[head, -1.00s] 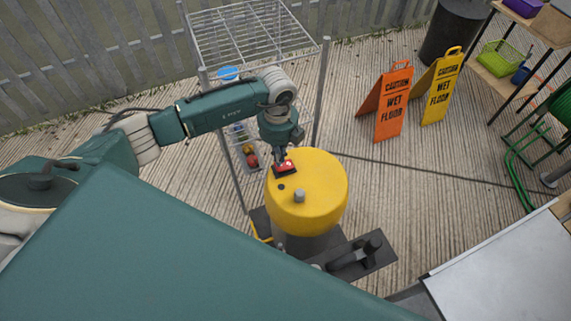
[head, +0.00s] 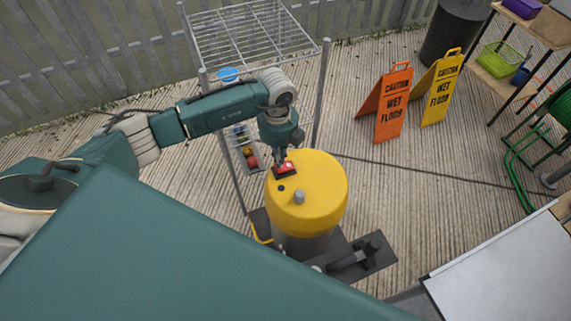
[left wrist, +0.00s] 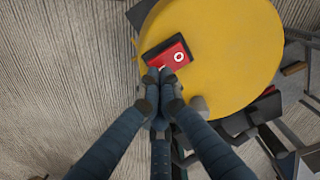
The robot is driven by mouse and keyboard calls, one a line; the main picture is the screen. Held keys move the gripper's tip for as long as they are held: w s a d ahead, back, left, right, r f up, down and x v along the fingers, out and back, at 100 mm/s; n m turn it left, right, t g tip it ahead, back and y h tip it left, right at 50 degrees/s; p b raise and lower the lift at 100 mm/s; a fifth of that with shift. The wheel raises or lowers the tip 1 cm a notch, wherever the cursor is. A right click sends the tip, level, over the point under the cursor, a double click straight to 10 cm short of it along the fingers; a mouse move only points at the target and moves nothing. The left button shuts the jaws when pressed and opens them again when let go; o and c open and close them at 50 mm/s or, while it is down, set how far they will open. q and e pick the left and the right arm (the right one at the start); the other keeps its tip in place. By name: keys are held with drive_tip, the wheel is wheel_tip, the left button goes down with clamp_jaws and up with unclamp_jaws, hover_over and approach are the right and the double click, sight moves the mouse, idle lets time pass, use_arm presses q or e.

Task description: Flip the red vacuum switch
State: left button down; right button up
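The red vacuum switch (head: 290,168) is a red rocker in a black housing on top of the yellow vacuum lid (head: 322,185). In the left wrist view, the red rocker (left wrist: 176,54) shows a white ring at its right end, and the yellow lid (left wrist: 225,50) fills the upper right. My left gripper (head: 280,158) points down at the switch. In the left wrist view, its fingertips (left wrist: 161,74) are together with nothing between them, at the rocker's near edge. They cover part of that edge; I cannot tell whether they press on it. My right gripper is not in view.
A wire shelf rack (head: 250,35) stands behind my left arm. Orange (head: 393,105) and yellow (head: 439,88) wet-floor signs stand to the right. A pale table (head: 500,270) is at lower right.

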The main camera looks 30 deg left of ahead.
use_arm(q)
drive_tip(key=shift+f+b, duration=1)
drive_tip(key=shift+f, duration=0.25)
idle(0.7)
drive_tip(key=shift+s+r, duration=0.1)
drive_tip(key=shift+r, duration=0.05)
drive_tip(key=shift+r+p, duration=0.55)
drive_tip(key=shift+p, duration=0.15)
drive_tip(key=shift+r+p, duration=2.1)
drive_tip(key=shift+r, duration=0.75)
